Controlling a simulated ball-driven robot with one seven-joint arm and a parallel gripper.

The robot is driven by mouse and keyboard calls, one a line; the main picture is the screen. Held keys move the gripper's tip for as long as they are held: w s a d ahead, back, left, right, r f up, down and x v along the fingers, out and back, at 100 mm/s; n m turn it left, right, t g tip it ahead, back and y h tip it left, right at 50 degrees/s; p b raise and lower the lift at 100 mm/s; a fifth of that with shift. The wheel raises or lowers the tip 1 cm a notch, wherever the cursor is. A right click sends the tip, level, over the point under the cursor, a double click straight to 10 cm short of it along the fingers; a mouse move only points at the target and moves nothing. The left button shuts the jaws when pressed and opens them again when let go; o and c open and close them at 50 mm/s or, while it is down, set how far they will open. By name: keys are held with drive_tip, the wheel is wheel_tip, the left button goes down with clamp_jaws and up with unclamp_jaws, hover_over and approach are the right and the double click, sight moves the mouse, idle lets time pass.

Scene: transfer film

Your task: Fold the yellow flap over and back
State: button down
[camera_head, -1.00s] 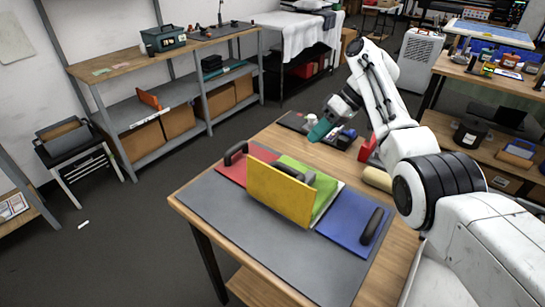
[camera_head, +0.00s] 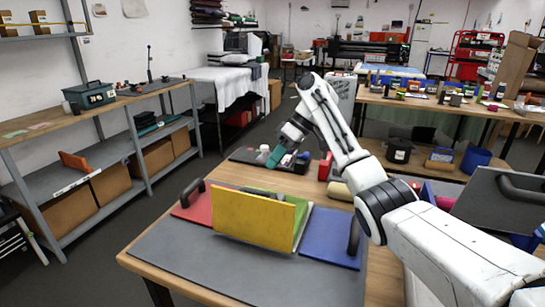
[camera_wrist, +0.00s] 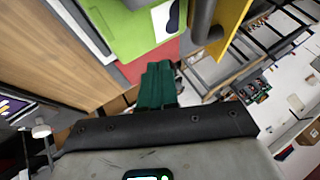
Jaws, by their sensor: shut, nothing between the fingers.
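The yellow flap (camera_head: 253,217) stands upright on the grey mat (camera_head: 220,275), its broad face toward the head camera. A dark handle on its far side mostly hides behind it; the wrist view shows this handle (camera_wrist: 203,22) beside the yellow flap (camera_wrist: 231,25). My gripper (camera_head: 275,157), with teal fingers, is beyond the flap, above the table's far part and apart from the flap. In the wrist view my gripper (camera_wrist: 158,82) is shut and empty.
Dark handles stand on the red panel (camera_head: 192,193) and blue panel (camera_head: 354,236). A dark tray with small items (camera_head: 260,158), a red object (camera_head: 325,166) and a tan roll (camera_head: 340,191) are at the table's far side. The mat's front part is clear.

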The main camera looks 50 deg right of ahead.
drive_tip(key=x, duration=0.5)
drive_tip(key=shift+f, duration=0.1)
drive_tip(key=a+p, duration=0.1)
drive_tip(key=a, duration=0.1)
drive_tip(key=shift+s+a, duration=0.15)
drive_tip(key=shift+a, duration=0.25)
drive_tip(key=shift+s+a+p, duration=0.1)
drive_tip(key=shift+a+p, duration=0.25)
drive_tip(key=shift+a, duration=0.35)
